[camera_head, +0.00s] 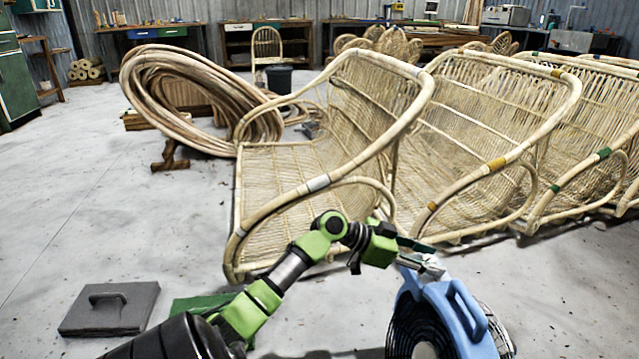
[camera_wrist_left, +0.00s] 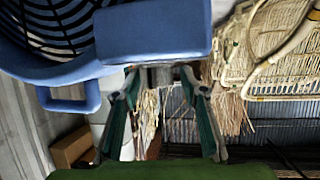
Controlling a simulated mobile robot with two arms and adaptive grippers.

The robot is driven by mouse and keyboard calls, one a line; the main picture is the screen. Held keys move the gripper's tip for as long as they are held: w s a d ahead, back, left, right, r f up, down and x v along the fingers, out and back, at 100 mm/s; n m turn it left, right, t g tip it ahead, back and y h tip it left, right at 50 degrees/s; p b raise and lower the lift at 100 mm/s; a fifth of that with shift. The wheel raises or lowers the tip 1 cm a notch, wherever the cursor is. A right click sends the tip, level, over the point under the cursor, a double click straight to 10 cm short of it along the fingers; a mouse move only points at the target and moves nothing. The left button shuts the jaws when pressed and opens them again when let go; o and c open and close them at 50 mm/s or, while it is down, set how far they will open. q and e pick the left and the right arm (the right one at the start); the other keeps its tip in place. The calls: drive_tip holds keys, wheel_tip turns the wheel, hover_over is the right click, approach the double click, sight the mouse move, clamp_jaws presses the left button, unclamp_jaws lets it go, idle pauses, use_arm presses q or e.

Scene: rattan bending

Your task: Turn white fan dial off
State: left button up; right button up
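A blue drum fan (camera_head: 465,318) with a dark grille stands at the bottom right of the head view. Its blue housing and handle also fill the upper left of the left wrist view (camera_wrist_left: 150,32). My left gripper (camera_head: 428,264) is at the top of the fan. In the left wrist view, my left gripper (camera_wrist_left: 158,78) is open, with its two fingers spread below the blue housing. A small greyish part (camera_wrist_left: 160,75) shows between the fingertips; I cannot tell whether it is the dial or whether the fingers touch it. My right gripper is out of view.
Several rattan chair frames (camera_head: 318,183) stand behind my left arm and to the right. A large rattan coil (camera_head: 150,85) lies at the back left. A grey block with a handle (camera_head: 108,309) lies on the floor at the lower left. The left floor is mostly clear.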

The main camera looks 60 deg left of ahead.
use_arm(q)
drive_tip(key=shift+a+f+m+g+h+b, duration=0.1)
drive_tip(key=shift+f+m+g+h+b, duration=0.3)
drive_tip(key=shift+b, duration=0.55)
drive_tip(key=r+p+v, duration=0.1)
drive_tip(key=p+v, duration=0.5)
drive_tip(key=v, duration=0.8)
wheel_tip(320, 180, down, 14)
drive_tip(key=s+a+n+g+y+p, duration=0.35)
drive_tip(key=n+p, duration=0.25)
drive_tip(key=p, duration=0.6)
drive_tip(key=s+d+f+n+g+y+p, duration=0.2)
drive_tip(key=s+d+f+g+y+p, duration=0.1)
drive_tip(key=s+f+p, duration=0.7)
drive_tip(key=shift+s+d+f+n+y+p, duration=0.2)
drive_tip(key=shift+s+d+n+y+p, duration=0.15)
drive_tip(key=shift+s+d, duration=0.55)
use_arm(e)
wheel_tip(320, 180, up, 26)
use_arm(q)
drive_tip(key=shift+s+a, duration=0.1)
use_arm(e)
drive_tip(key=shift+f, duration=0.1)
